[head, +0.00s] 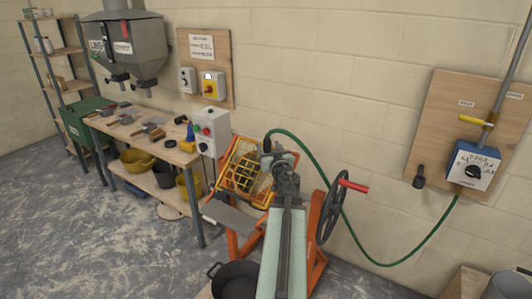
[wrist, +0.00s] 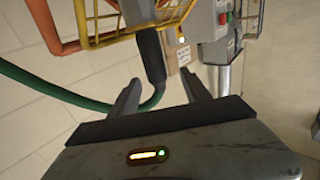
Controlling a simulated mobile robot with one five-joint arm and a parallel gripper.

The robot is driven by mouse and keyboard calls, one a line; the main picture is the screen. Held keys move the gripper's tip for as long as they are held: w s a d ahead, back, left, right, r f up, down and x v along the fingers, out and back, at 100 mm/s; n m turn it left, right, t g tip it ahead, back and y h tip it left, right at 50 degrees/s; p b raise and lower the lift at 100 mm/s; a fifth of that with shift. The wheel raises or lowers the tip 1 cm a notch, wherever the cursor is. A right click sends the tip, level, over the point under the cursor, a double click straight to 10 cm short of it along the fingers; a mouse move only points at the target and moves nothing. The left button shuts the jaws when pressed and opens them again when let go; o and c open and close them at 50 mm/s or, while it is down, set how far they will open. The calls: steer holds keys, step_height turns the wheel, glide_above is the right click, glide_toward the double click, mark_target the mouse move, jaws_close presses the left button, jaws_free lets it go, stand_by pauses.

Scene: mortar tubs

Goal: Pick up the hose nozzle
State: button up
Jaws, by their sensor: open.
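The hose nozzle (wrist: 150,55) is a black cylinder in the wrist view, with the green hose (wrist: 75,92) curving away from its lower end. It lies just beyond and between the fingertips of my gripper (wrist: 160,82), apart from both fingers as far as I can tell. My gripper is open and empty. In the head view the dark nozzle (head: 267,145) shows at the end of the green hose, by the yellow guard. My gripper (head: 268,155) is close beside it there, with its fingers partly hidden by my arm.
The yellow guard (wrist: 100,38) and orange frame are close to the nozzle. A crank wheel with a red handle (head: 353,186) stands right of my arm. A grey control box (head: 210,131) is left. The hose runs to a blue dial box (head: 473,166) on the wall.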

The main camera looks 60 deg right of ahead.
mark_target(265, 139)
steer(key=x, duration=0.7)
steer(key=shift+d+f, duration=0.1)
steer(key=shift+d, duration=0.2)
steer(key=shift+s, duration=0.1)
steer(key=shift+c, duration=1)
jaws_close()
